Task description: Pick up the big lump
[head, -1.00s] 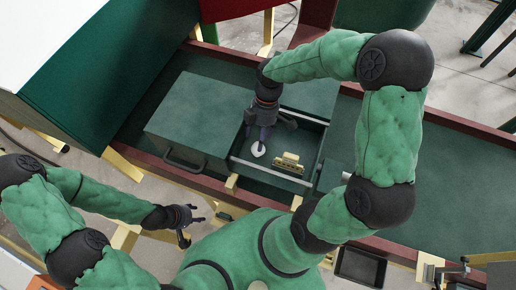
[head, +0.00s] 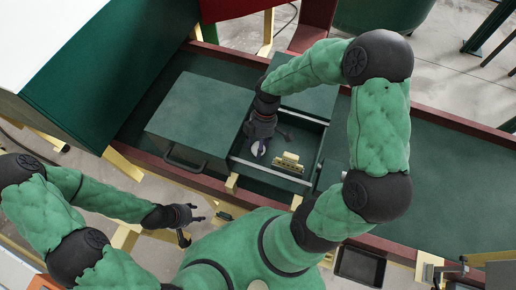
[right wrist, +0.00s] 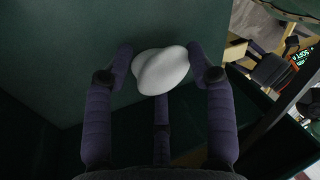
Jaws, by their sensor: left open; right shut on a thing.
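The big lump is a white, rounded, uneven piece. In the head view the lump (head: 257,149) shows at the fingers of my right gripper (head: 259,143), over the dark recess between the two rails. In the right wrist view the lump (right wrist: 161,70) sits between the fingertips, with fingers touching it on both sides and a third finger below it. My right gripper is shut on it. My left gripper (head: 191,216) is open and empty, off the front edge of the line, well apart from the lump.
A green box with a handle (head: 188,120) stands left of the recess. A dark tray (head: 360,266) is at the lower right. The green surface (head: 450,190) on the right is clear.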

